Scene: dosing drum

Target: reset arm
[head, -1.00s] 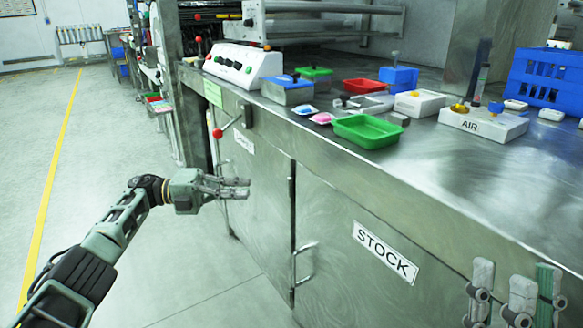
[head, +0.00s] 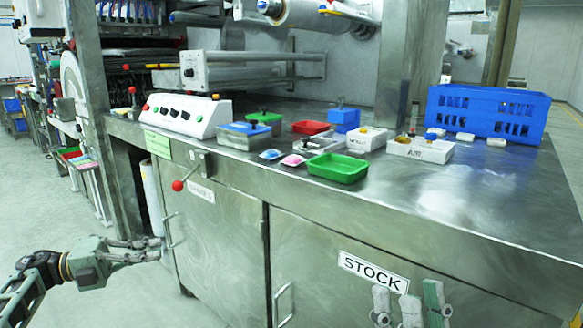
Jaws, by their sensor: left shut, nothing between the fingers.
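My right gripper (head: 410,305) shows only in part at the bottom edge, in front of the STOCK door. Its pale finger parts are visible, but its lower part is cut off. I cannot tell whether it is open or shut. Both grippers are apart from the objects on the counter.
The steel counter (head: 450,205) holds a white button box (head: 187,115), a green tray (head: 338,168), a red tray (head: 311,127), a white AIR block (head: 420,149) and a blue crate (head: 487,112).

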